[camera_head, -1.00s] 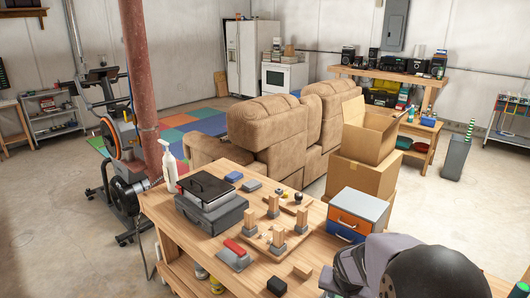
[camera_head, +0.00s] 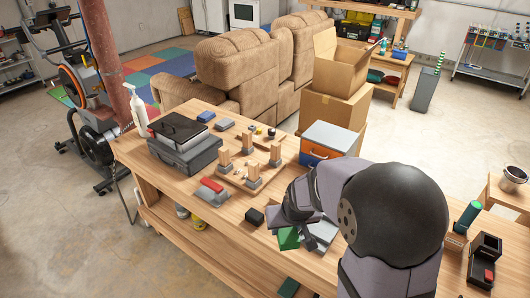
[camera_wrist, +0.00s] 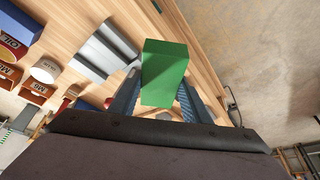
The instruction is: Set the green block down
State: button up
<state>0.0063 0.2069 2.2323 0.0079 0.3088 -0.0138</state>
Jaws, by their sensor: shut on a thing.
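The green block (camera_wrist: 163,72) is held between the two fingers of my gripper (camera_wrist: 158,95) in the wrist view, with wood tabletop behind it. In the head view the green block (camera_head: 289,238) shows below my gripper (camera_head: 297,218), near the front edge of the wooden workbench (camera_head: 220,228). My gripper is shut on the block. My arm hides part of the bench to the right. I cannot tell whether the block touches the tabletop.
A small dark block (camera_head: 254,217) lies left of my gripper. A grey block with a red top (camera_head: 211,187), a board with several upright wooden pegs (camera_head: 236,180), a dark case (camera_head: 186,155) and a drawer box (camera_head: 328,143) stand farther back. Bare wood lies between them.

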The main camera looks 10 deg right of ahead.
jog(key=w+d+r+b, duration=0.15)
jog(key=w+d, duration=0.25)
jog(key=w, duration=0.5)
jog(key=w+d+r+b, duration=0.15)
jog(key=w+d, duration=0.25)
jog(key=w, duration=0.6)
jog(key=w+d+f, duration=0.3)
jog(key=d+f, duration=0.1)
jog(key=d, duration=0.4)
jog(key=shift+w+f, duration=0.15)
jog(key=shift+f, duration=0.15)
jog(key=shift+f+p, duration=1.05)
jog(key=shift+f, duration=3.85)
jog(key=shift+f, duration=0.15)
jog(key=shift+f, duration=0.1)
jog(key=o, duration=1.1)
